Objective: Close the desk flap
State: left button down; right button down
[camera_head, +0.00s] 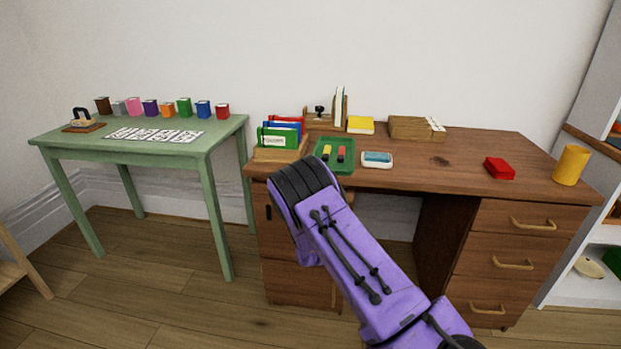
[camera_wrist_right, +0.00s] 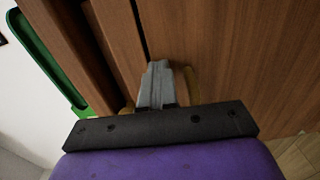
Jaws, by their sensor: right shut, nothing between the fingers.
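The wooden desk (camera_head: 450,165) stands against the wall. Its left front (camera_head: 285,285) has a small dark mark near the top left, and my purple right arm covers much of it. I cannot tell for sure which panel is the flap or how far open it is. In the right wrist view, my right gripper (camera_wrist_right: 157,78) is shut and empty, close to a brown wood panel (camera_wrist_right: 235,70) with a dark gap beside it. A brass-coloured piece (camera_wrist_right: 191,84) shows partly behind the fingers. The head view hides the fingertips. My left gripper is out of view.
A green tray (camera_head: 345,167), file holder (camera_head: 270,155), red block (camera_head: 499,168) and yellow cylinder (camera_head: 571,165) stand on the desk. Drawers with brass handles (camera_head: 533,223) are at right. A green table (camera_head: 120,150) stands at left, with open floor before it.

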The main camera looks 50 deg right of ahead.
jog(key=shift+d+r, duration=0.35)
jog(key=shift+r, duration=0.05)
jog(key=p+v, duration=0.3)
jog(key=v, duration=1.1)
jog(key=shift+a+f, duration=0.35)
jog(key=shift+f, duration=0.3)
